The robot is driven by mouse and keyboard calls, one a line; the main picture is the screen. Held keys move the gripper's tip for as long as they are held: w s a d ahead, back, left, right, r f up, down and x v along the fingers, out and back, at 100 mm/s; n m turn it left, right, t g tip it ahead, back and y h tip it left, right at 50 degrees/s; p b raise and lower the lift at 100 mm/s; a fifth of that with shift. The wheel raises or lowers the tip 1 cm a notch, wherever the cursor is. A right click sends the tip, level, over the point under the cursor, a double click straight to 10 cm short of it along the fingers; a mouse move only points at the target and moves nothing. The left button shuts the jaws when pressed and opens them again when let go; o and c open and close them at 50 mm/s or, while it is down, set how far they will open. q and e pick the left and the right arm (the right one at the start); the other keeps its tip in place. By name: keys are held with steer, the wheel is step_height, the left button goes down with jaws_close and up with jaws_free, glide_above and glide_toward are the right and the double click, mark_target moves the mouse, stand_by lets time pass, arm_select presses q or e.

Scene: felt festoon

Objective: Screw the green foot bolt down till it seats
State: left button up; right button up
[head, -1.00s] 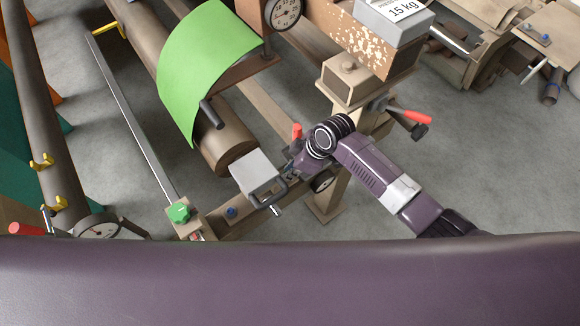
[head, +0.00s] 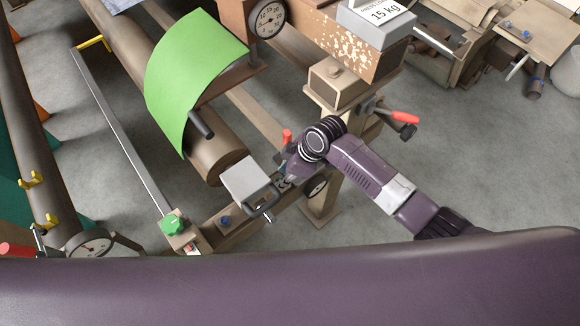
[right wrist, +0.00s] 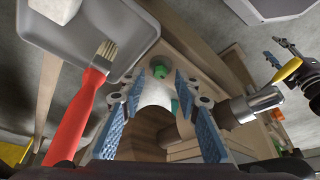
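A green knob-like bolt head (head: 174,223) sits on a tan block at the near end of the long metal rail in the head view. In the right wrist view a small green piece (right wrist: 158,69) shows on the wooden frame beyond the fingers; I cannot tell whether it is the same bolt. My right gripper (head: 268,208) is beside the grey tray, to the right of the green bolt and apart from it. In the right wrist view its blue-padded fingers (right wrist: 162,125) are spread, with a pale cylindrical part showing between them. My left gripper is not in view.
A grey tray (head: 246,178) is close to my right gripper. A red-handled brush (right wrist: 80,115) lies at the tray. A blue bolt (head: 224,221) is on the beam right of the green one. A roller (head: 215,157) with green felt (head: 190,75) stands behind.

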steer(key=v, duration=1.1)
